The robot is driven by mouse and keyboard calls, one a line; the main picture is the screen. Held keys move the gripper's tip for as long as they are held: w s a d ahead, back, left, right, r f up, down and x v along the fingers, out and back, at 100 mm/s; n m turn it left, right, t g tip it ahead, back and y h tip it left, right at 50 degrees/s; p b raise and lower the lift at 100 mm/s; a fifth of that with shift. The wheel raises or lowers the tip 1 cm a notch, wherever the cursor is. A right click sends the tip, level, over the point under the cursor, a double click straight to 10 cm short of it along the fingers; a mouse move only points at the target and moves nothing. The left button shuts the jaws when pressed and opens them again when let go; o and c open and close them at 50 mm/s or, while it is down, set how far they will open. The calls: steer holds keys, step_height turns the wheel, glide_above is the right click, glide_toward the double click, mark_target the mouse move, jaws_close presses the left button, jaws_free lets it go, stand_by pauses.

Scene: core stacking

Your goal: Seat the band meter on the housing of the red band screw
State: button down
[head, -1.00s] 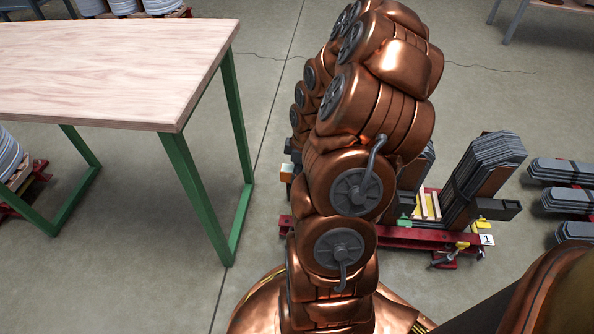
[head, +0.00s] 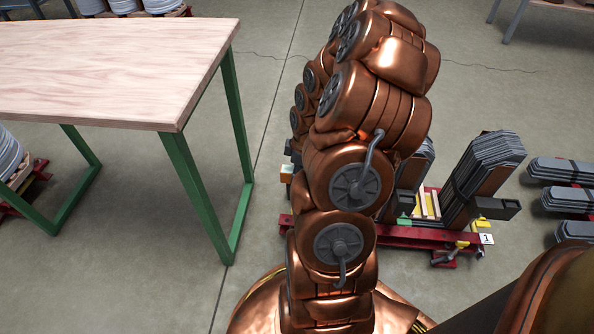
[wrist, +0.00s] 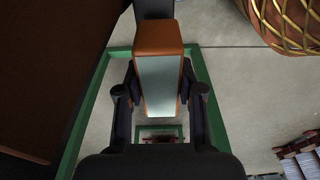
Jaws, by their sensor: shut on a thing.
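In the wrist view my gripper (wrist: 160,108) is shut on a box-shaped block with an orange end and a pale grey face, which looks like the band meter (wrist: 159,75). A small orange-ended part (head: 287,174) shows left of my arm. I cannot make out the red band screw or its housing.
A wooden table (head: 110,70) with green legs (head: 200,195) stands at left. Grey plate stacks (head: 485,170) stand upright on the red base. More strapped stacks (head: 563,200) lie at far right. Open concrete floor lies between table and base.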

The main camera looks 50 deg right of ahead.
steer(key=shift+f, duration=0.15)
steer(key=c, duration=0.7)
jaws_free()
steer(key=shift+o, duration=0.2)
step_height(320, 180, up, 12)
steer(key=s+d, duration=0.1)
steer(key=shift+s, duration=0.2)
steer(key=s+a+r+m+g+p, duration=0.1)
steer(key=s+a+r+p, duration=0.1)
steer(key=a+r+p, duration=0.95)
steer(key=s+a+r+m+g+p, duration=0.1)
steer(key=a+r+p, duration=0.65)
steer(key=r, duration=0.75)
steer(key=s+a+r+m+p, duration=0.1)
steer(key=s+a+r+p, duration=0.2)
steer(key=r+p, duration=0.3)
steer(key=s+a+r+m+p, duration=0.2)
steer(key=s+a+r+p, duration=0.1)
steer(key=s+r+p, duration=0.2)
steer(key=s+a+r+m+g+h+p, duration=0.1)
steer(key=s+a+r+m+p, duration=0.1)
steer(key=r+p, duration=0.4)
step_height(320, 180, up, 3)
steer(key=s+a, duration=0.1)
steer(key=s, duration=0.1)
steer(key=shift+s+a+f+p, duration=0.15)
steer(key=shift+s+a+p, duration=0.15)
steer(key=shift+s+p, duration=0.05)
